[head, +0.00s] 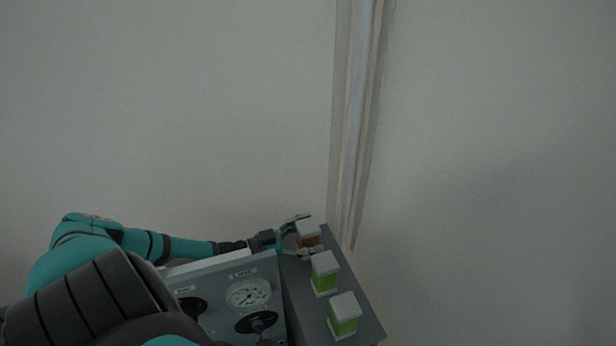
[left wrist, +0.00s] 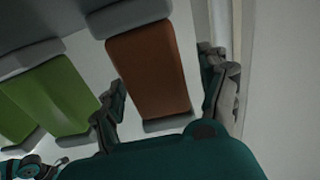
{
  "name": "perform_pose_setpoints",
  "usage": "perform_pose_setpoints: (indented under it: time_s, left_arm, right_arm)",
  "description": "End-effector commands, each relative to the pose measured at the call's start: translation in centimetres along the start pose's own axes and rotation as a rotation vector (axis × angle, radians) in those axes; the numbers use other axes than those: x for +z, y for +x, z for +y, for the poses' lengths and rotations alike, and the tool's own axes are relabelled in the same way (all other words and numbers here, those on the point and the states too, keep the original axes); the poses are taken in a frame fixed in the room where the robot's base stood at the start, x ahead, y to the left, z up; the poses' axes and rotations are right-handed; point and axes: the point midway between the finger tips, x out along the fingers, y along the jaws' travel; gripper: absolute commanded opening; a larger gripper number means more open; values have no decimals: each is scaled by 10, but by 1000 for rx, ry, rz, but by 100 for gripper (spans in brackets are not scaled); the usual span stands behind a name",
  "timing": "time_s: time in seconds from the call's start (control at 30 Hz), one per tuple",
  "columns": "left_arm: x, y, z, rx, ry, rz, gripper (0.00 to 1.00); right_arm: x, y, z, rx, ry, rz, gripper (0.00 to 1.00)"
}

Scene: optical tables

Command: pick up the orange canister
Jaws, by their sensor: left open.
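The orange canister (head: 309,240) has a white-grey lid and stands at the far end of a row on a dark grey surface. My left gripper (head: 303,235) comes in from the left with its fingers apart around the canister. In the left wrist view the orange canister (left wrist: 147,70) lies between the two open fingers of the left gripper (left wrist: 165,95). The wrist view does not clearly show whether either finger touches it. My right gripper is in neither view.
Two green canisters with white-grey lids, a middle one (head: 324,273) and a nearer one (head: 344,315), stand in the same row. A grey panel with a gauge (head: 248,294) and knobs stands left of them. A wall and a vertical pipe (head: 356,120) are behind.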

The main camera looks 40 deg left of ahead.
Motion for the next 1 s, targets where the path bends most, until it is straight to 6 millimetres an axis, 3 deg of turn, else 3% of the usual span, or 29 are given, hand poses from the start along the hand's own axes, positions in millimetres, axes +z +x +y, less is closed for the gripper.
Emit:
perform_pose_setpoints:
  time_s: [0.1,0.63,0.87,1.0]
  left_arm:
    - [0,0,0,0,-1,0,77]
    - [0,-1,0,0,-1,0,9]
    - [-2,0,0,0,0,1,9]
    - [-17,-1,0,1,0,1,9]
  right_arm:
    - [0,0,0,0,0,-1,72]
    - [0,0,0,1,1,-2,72]
    - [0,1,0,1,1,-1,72]
    - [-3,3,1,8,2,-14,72]
